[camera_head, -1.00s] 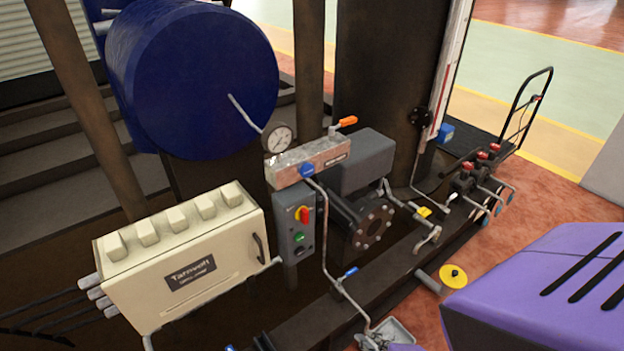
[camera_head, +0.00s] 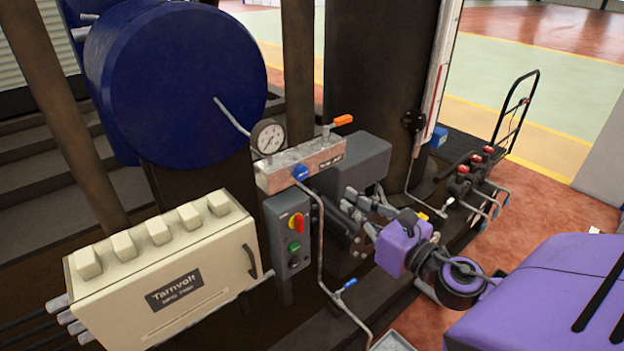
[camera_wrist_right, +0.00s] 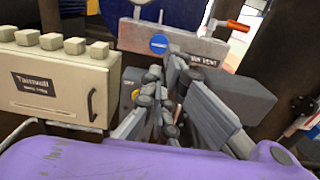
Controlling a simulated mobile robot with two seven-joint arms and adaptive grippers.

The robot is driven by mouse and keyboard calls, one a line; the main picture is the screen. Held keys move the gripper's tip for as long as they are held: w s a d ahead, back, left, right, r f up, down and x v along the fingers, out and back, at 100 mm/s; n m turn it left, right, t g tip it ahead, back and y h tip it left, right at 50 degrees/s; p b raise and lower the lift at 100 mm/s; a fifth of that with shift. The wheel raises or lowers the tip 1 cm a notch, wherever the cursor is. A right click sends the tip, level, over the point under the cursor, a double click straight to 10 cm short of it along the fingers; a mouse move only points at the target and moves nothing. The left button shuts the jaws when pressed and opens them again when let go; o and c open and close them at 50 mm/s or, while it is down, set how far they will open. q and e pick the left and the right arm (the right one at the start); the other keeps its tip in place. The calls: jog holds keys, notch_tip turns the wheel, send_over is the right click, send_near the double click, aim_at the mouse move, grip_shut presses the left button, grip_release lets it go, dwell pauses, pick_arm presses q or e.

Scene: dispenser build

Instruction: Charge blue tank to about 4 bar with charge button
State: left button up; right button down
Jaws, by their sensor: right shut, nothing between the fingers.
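The blue tank (camera_head: 180,80) stands at the upper left in the head view. A thin pipe runs from it towards a round pressure gauge (camera_head: 268,137); its reading is too small to tell. Below the valve block is a grey control box (camera_head: 280,232) with a red-and-yellow switch (camera_head: 296,222) and a green button (camera_head: 294,247). I cannot read which button is for charging. My right gripper (camera_head: 350,200) is shut and empty, to the right of the control box. In the right wrist view its fingers (camera_wrist_right: 165,85) hide much of the box. My left gripper is not in view.
A thin pipe with a blue-handled valve (camera_head: 350,283) runs down beside the control box. A cream Tarnvolt cabinet (camera_head: 170,270) stands at the left.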

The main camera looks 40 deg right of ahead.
aim_at(303, 173)
jog(key=w, duration=0.4)
jog(key=w+p, duration=0.1)
jog(key=w, duration=0.3)
jog(key=w+a, duration=0.1)
jog(key=w, duration=0.3)
jog(key=shift+w+r+p, duration=0.1)
jog(key=shift+p, duration=0.3)
jog(key=shift+w, duration=0.5)
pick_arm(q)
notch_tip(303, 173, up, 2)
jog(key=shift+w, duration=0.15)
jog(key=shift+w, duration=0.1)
